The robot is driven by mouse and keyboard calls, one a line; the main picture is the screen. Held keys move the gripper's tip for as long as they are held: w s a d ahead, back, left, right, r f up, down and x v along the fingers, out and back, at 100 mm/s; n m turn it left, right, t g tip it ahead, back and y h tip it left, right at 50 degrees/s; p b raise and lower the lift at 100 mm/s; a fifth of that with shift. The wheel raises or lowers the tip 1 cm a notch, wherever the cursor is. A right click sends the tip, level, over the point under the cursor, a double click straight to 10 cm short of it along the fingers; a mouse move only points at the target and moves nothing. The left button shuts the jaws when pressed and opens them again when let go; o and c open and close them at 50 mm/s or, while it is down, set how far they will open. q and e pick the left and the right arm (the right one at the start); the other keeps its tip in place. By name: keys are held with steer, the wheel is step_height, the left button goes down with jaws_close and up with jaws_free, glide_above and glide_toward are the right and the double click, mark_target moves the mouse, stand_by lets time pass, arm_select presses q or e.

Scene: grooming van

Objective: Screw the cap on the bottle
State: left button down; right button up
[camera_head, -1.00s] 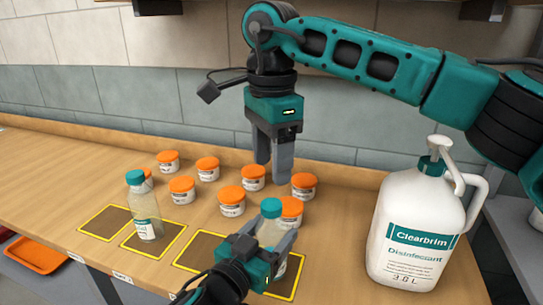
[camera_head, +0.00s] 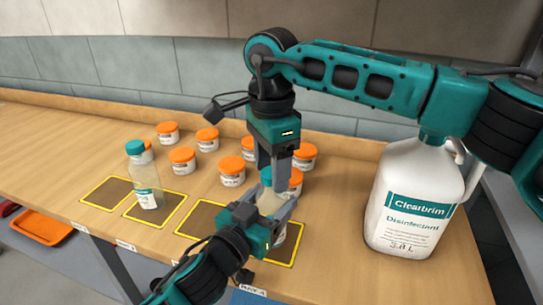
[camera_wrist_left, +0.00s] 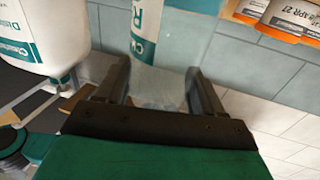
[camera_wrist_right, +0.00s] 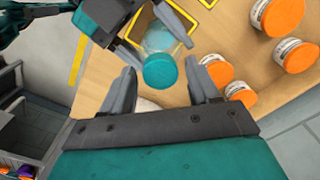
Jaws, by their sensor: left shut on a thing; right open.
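My left gripper (camera_head: 268,212) is shut on a clear bottle (camera_head: 271,202) with a white and teal label, held upright at the front of the counter. In the left wrist view the bottle (camera_wrist_left: 155,86) sits between the fingers. My right gripper (camera_head: 274,172) points straight down above it with open fingers. The teal cap (camera_wrist_right: 160,71) is at the bottle's top, between the open fingers in the right wrist view and apparently touching neither. Whether it rests loose or is threaded cannot be told. In the head view the right fingers partly hide the cap (camera_head: 266,176).
Another teal-capped bottle (camera_head: 147,190) stands in a yellow-outlined area at left. Several orange-lidded jars (camera_head: 182,160) stand behind the bottles. A large white disinfectant jug (camera_head: 412,205) stands close at right, under my right arm. An orange tray (camera_head: 42,228) lies lower left.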

steer(key=c, duration=1.1)
steer(key=m, duration=0.4)
steer(key=shift+m, duration=0.4)
steer(key=m, duration=0.3)
steer(key=o, duration=1.2)
steer(key=shift+r, duration=2.25)
steer(key=shift+c, duration=0.5)
